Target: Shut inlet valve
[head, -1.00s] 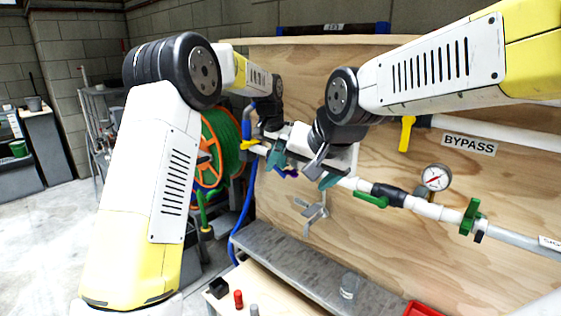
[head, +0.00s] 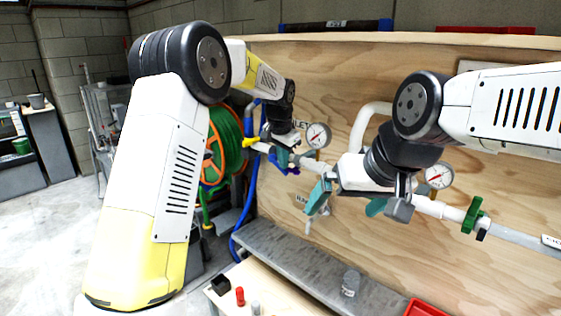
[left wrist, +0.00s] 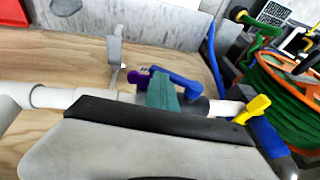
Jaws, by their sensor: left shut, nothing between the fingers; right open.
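A blue lever handle (head: 285,169) is on the white pipe at the left of the board, by a partly hidden sign ending in "LET" (head: 300,125). It also shows in the left wrist view (left wrist: 180,84), slanting roughly along the pipe, with a purple part (left wrist: 139,76) beside it. My left gripper (head: 283,157) is shut and empty at this lever; its teal finger (left wrist: 162,95) stands against or just in front of the lever, and I cannot tell if they touch. My right gripper (head: 348,202) is open in front of the pipe further right, hiding part of it.
A yellow lever (head: 249,143) and blue hose (head: 246,210) are left of my left gripper. Pressure gauges (head: 318,135) and a green valve handle (head: 473,215) are along the pipe. A grey ledge (head: 300,268) runs below; a hose reel (head: 222,150) stands left.

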